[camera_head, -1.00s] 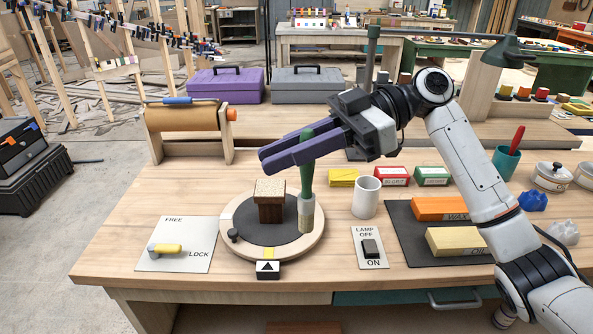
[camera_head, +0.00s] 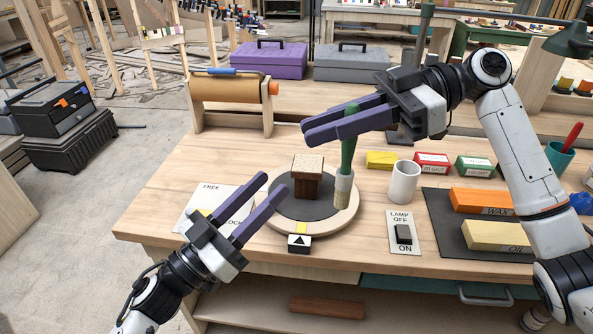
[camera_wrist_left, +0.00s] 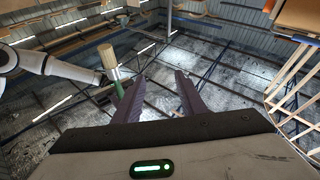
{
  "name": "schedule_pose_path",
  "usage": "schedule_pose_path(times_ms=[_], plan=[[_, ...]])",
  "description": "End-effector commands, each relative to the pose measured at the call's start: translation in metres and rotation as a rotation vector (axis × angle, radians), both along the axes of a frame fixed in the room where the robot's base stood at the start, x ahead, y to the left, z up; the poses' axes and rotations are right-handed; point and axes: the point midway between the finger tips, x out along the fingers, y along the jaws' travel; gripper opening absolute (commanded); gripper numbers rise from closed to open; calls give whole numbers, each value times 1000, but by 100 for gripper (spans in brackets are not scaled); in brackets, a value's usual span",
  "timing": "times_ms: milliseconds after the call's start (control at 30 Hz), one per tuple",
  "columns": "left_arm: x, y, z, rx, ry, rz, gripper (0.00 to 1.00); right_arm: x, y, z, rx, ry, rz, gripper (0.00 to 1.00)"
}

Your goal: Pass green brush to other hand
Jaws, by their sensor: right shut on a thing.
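The green brush (camera_head: 348,150) hangs upright, bristles down, in my right gripper (camera_head: 345,125), which is shut on its green handle. Its pale bristles are over the right side of the round turntable (camera_head: 337,222); I cannot tell whether they touch it. My left gripper (camera_head: 272,188) is open and empty, low at the turntable's left front, apart from the brush. In the left wrist view the brush (camera_wrist_left: 112,66) shows to the left of the open left fingers (camera_wrist_left: 158,90).
A brown block with a tan top (camera_head: 307,178) stands on the turntable. A white cup (camera_head: 404,182) and a lamp switch plate (camera_head: 403,235) are to the right. The FREE/LOCK plate (camera_head: 192,217) lies behind my left gripper. A paper roll (camera_head: 232,90) stands at the back left.

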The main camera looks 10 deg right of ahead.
Motion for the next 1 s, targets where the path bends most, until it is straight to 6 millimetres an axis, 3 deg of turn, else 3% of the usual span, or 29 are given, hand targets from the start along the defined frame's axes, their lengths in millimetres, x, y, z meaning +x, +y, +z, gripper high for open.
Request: schedule_pose_path(times_ms=[33, 100, 300, 667, 1000], plan=[[-1, -12, 20, 16, -43, -84, 38, 0, 0, 0, 0, 0, 0, 0], [-7, -28, 40, 47, -75, -208, 38, 0, 0, 0, 0, 0, 0, 0], [-23, -53, 63, 209, -77, -482, 38, 0, 0, 0, 0, 0, 0, 0], [-29, -61, 63, 373, -3, -621, 38, 0, 0, 0, 0, 0, 0, 0], [-28, -118, 64, 370, -4, -623, 38, 0, 0, 0, 1, 0, 0, 0]])
